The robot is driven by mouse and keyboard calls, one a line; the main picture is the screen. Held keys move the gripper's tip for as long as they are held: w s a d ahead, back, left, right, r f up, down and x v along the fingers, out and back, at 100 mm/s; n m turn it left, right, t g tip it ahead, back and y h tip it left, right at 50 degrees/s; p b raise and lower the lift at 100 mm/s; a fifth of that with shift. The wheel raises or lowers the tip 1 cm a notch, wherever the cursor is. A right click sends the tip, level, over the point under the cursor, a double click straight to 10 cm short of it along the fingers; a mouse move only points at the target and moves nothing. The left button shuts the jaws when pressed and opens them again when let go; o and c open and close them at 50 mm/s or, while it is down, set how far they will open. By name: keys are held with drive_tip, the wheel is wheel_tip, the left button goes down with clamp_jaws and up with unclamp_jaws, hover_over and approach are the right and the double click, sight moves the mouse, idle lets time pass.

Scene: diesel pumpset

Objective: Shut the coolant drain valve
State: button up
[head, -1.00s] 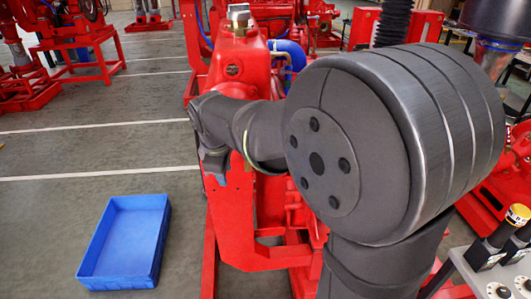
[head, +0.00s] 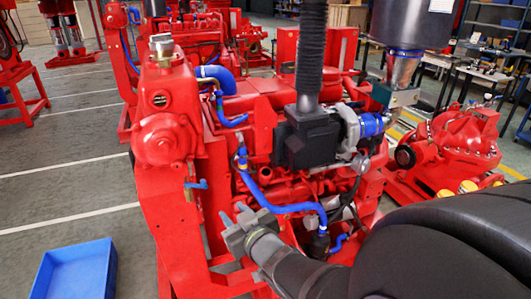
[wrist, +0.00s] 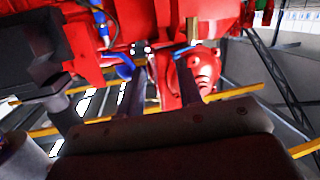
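A small valve with a blue lever (head: 197,184) and a brass-coloured body sits low on the side of the red radiator end of the pumpset in the head view. It looks like the coolant drain valve. Its lever points sideways to the right. My gripper (head: 238,226) is below and to the right of it, apart from it, in front of the engine's lower side. In the wrist view my gripper (wrist: 162,75) shows two dark fingers with a gap between them and nothing held. I cannot pick out the valve surely there.
Blue hoses (head: 285,207) and a black filter run along the engine close to my gripper. A black ribbed pipe (head: 311,55) rises above the engine. A blue crate (head: 72,270) lies on the floor at left.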

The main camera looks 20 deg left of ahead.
sight(204, 183)
drive_tip(key=s+d+r+y, duration=0.2)
drive_tip(key=s+d, duration=0.1)
drive_tip(key=s, duration=0.1)
drive_tip(key=shift+m, duration=0.4)
drive_tip(key=x, duration=1.7)
drive_tip(key=shift+w+a+r, duration=0.2)
drive_tip(key=shift+w+a, duration=0.05)
drive_tip(key=shift+w, duration=0.05)
clamp_jaws()
